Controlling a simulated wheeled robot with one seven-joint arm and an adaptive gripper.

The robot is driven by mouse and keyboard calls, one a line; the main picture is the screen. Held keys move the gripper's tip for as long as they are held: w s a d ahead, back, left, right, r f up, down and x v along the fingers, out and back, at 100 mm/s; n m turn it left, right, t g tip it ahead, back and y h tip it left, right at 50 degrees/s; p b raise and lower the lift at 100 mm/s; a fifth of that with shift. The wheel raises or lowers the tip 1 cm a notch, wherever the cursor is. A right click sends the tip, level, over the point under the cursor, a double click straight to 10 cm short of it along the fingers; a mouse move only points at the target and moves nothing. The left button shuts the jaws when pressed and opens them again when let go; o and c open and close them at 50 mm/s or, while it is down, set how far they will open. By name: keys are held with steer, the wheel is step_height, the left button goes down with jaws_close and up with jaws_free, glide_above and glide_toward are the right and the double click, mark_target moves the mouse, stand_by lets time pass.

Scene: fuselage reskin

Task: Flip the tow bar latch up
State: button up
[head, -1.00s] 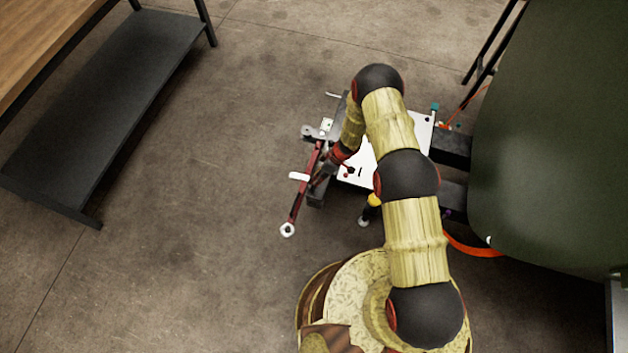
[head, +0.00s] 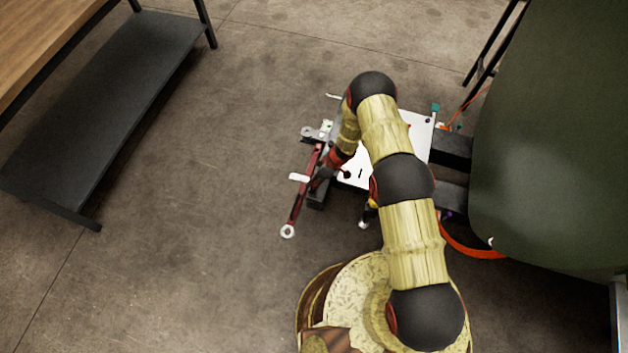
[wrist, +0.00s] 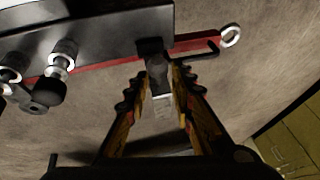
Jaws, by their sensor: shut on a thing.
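The red tow bar (head: 296,207) sticks out to the lower left from the dark and white unit, with a pale ring at its free end. In the wrist view the red tow bar (wrist: 195,44) runs behind a black beam. In the head view my gripper (head: 322,172) is small and dark beside the bar, partly hidden by my arm.
The black beam (wrist: 100,35) lies close above my fingertips, with round metal fittings at its left. A white top plate (head: 416,135) sits under my arm. The green fuselage (head: 560,130) stands at right, a workbench (head: 110,100) at left.

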steer(key=shift+w+d, duration=0.1)
steer(key=shift+w, duration=0.15)
jaws_close()
steer(key=y+b, duration=0.1)
steer(key=d, duration=0.1)
steer(key=d+f+t+y+b, duration=0.1)
steer(key=shift+s+y+b, duration=0.3)
steer(key=shift+b, duration=0.05)
steer(key=shift+s+d+f+y+b, duration=0.15)
steer(key=shift+d+y+b, duration=0.25)
steer(key=shift+y+b, duration=0.3)
steer(key=shift+t, duration=0.3)
steer(key=o, duration=0.5)
jaws_free()
steer(key=shift+o, duration=0.8)
steer(key=v, duration=1.2)
